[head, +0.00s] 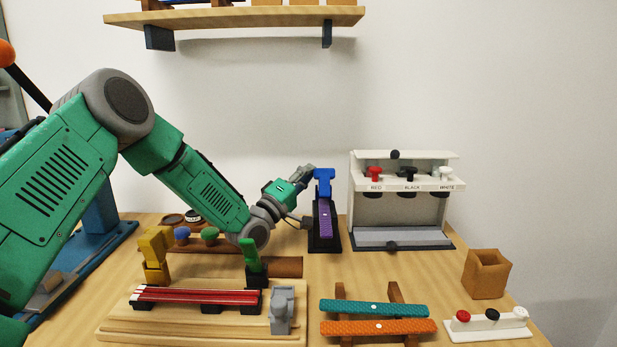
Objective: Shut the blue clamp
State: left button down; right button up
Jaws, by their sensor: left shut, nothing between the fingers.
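The blue clamp (324,186) is at the back middle of the table, at the far end of a black stand (328,246) that carries a purple strip (325,217). Its blue part stands upright with a wide top. My left gripper (308,171) is shut and empty, just left of the blue clamp's top. Whether its fingertips touch the clamp I cannot tell. My right gripper is not in view.
A white dispenser (402,156) stands right of the clamp. In front are a wooden board (115,331) with a red strip and yellow, green and grey clamps, teal (374,308) and orange (378,327) strips, a knob rack (490,328) and a brown box (486,275).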

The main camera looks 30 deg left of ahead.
pick_arm(q)
notch_tip(320, 180, up, 10)
jog(key=shift+s+f, duration=0.15)
jog(key=shift+s, duration=0.1)
dwell(0.6)
dwell(0.4)
